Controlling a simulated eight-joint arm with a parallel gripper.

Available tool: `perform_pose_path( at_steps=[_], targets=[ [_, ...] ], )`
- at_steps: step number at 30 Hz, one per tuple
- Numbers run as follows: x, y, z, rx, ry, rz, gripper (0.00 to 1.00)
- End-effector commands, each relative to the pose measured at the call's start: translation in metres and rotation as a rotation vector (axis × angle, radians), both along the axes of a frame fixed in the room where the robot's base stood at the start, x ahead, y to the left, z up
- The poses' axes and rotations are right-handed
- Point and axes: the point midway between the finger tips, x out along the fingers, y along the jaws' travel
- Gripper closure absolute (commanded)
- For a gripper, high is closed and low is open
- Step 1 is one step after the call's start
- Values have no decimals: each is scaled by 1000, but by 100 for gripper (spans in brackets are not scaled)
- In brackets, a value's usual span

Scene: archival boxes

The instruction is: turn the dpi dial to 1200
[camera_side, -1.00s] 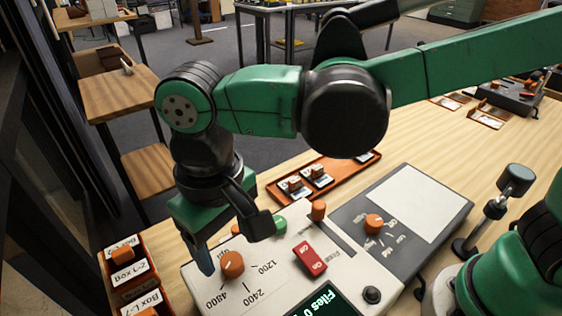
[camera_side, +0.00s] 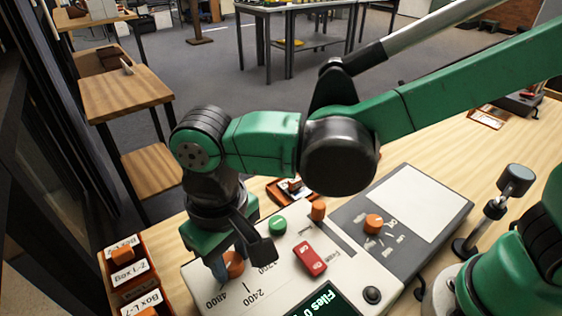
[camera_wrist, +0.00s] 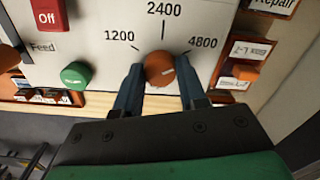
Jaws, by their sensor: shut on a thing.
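The orange dpi dial (camera_wrist: 160,66) is on the pale panel, with the printed marks 1200, 2400 and 4800 around it. In the side view the dial (camera_side: 235,264) is partly covered by my gripper (camera_side: 226,268). In the wrist view my gripper (camera_wrist: 159,78) has one blue finger on each side of the dial and is shut on it. The 1200 mark (camera_wrist: 120,35) is left of the dial, 2400 is straight above it and 4800 is to the right. I cannot tell which mark the dial points to.
A green button (camera_side: 277,225) and a red switch marked Off (camera_side: 310,260) are close by on the panel. An orange tray of labelled boxes (camera_side: 133,262) stands at the panel's left. A black knob (camera_side: 372,294) is at the front.

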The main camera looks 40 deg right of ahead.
Motion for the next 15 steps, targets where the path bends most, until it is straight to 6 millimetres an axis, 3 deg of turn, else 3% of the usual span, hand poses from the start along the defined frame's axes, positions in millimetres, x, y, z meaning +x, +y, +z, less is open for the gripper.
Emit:
perform_pose_path(
  at_steps=[8, 15],
  targets=[
    [0, 0, 0, 0, 1, 62, 100],
    [0, 0, 0, -1, 3, 225, 100]
  ],
)
